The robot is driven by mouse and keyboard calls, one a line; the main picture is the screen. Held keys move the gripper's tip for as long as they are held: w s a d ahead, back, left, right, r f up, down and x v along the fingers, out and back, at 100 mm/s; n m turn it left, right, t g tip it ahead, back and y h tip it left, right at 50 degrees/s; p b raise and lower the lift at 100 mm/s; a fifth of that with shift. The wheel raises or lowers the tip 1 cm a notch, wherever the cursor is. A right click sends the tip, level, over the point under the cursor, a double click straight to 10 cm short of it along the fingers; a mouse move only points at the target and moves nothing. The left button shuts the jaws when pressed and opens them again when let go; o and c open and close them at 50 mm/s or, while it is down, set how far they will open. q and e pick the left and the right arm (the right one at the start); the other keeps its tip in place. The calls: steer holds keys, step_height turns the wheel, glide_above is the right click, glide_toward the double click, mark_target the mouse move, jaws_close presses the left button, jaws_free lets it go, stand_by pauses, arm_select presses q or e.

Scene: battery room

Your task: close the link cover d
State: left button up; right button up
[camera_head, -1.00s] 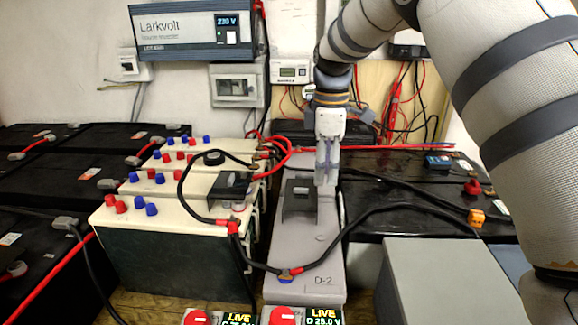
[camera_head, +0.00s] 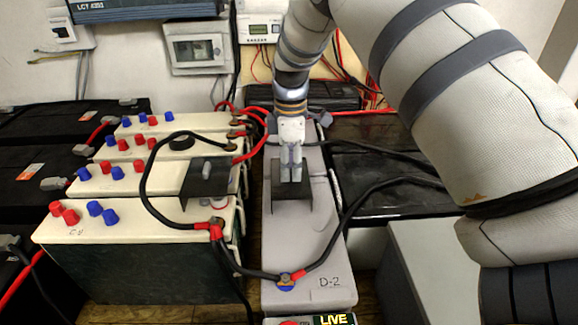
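The link cover d appears to be the small black cover (camera_head: 278,190) on the grey battery marked D-2 (camera_head: 310,235). It sits on the battery's top, behind the cable lug at its front end. My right gripper (camera_head: 291,178) points down at the cover, its fingers close together. The fingertips overlap the cover where its grey knob showed before. The knob is hidden now, so I cannot tell whether the fingers hold it. My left gripper is out of view.
A similar black cover (camera_head: 204,177) with a grey knob sits on the cream batteries (camera_head: 130,225) to the left. A black cable (camera_head: 345,225) runs from the D-2 lug (camera_head: 285,280) up to the right. A grey box (camera_head: 415,265) stands at right front.

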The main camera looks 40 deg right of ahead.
steer(key=shift+f, duration=0.2)
jaws_close()
steer(key=shift+w, duration=0.1)
steer(key=w+d+b, duration=0.1)
steer(key=w, duration=0.1)
steer(key=w+d+b, duration=0.1)
steer(key=w+d, duration=0.1)
steer(key=shift+d+f+b, duration=0.25)
steer(key=shift+f+b, duration=0.15)
steer(key=shift+w+d+r, duration=0.2)
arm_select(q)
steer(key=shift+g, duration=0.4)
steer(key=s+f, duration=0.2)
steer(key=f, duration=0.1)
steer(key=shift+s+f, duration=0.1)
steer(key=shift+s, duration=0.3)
arm_select(e)
steer(key=shift+w+r, duration=0.1)
steer(key=shift+r, duration=0.2)
jaws_free()
steer(key=shift+w+d+f, duration=0.1)
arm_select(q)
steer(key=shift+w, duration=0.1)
